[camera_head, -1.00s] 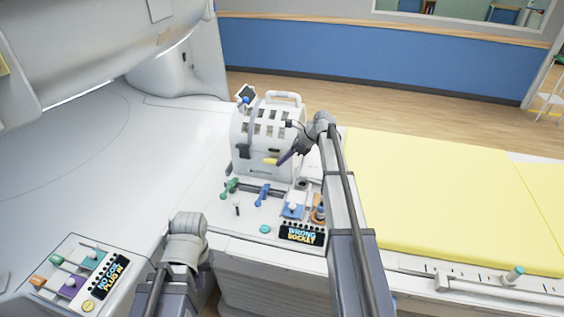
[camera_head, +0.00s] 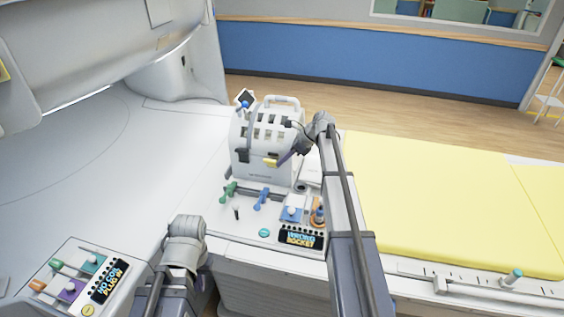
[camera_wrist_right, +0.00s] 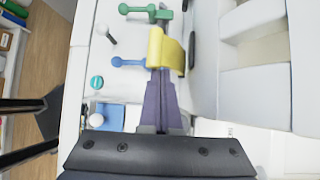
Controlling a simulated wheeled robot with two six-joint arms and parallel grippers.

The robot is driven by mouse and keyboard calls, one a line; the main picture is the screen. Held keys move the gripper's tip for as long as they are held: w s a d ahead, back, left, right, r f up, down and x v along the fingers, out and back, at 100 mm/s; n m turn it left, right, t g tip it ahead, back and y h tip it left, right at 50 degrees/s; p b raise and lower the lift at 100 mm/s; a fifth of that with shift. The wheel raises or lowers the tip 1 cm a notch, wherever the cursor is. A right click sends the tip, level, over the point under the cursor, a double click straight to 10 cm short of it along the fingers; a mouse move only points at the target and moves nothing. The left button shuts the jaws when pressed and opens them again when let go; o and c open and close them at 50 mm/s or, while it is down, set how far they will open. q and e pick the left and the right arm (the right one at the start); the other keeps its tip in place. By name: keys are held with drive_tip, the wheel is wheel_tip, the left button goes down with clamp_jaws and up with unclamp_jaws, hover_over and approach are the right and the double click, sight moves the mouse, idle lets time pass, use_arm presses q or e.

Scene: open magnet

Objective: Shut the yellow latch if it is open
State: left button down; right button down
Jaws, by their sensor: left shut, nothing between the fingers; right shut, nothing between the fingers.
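The yellow latch (camera_head: 270,163) is on the lower front of the white slatted coil housing (camera_head: 262,140). In the right wrist view the latch (camera_wrist_right: 166,50) is a curved yellow plate standing out beside the white housing. I cannot tell for certain whether it is fastened. My right gripper (camera_head: 280,162) is shut and empty, its dark purple fingers (camera_wrist_right: 160,75) together with their tips right at the latch's lower edge. They look to be touching it or nearly so. My left arm shows at the lower left, but its fingers are hidden.
Green and blue handles (camera_head: 261,198) and a socket panel with a dark "wrong socket" display (camera_head: 302,238) lie in front of the housing. Another panel with a display (camera_head: 106,281) is at the lower left. A yellow mattress (camera_head: 440,195) fills the right. The white surface left is clear.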

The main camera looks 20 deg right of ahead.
drive_tip(key=shift+w+d+r, duration=0.1)
drive_tip(key=shift+w, duration=0.05)
drive_tip(key=shift+r, duration=0.1)
drive_tip(key=shift+r+p, duration=0.7)
drive_tip(key=shift+p, duration=0.15)
wheel_tip(320, 180, down, 3)
drive_tip(key=s+b, duration=0.3)
drive_tip(key=d+r+p, duration=0.6)
drive_tip(key=d, duration=0.2)
drive_tip(key=shift+w+d+r+p, duration=0.2)
drive_tip(key=shift+r+p, duration=0.15)
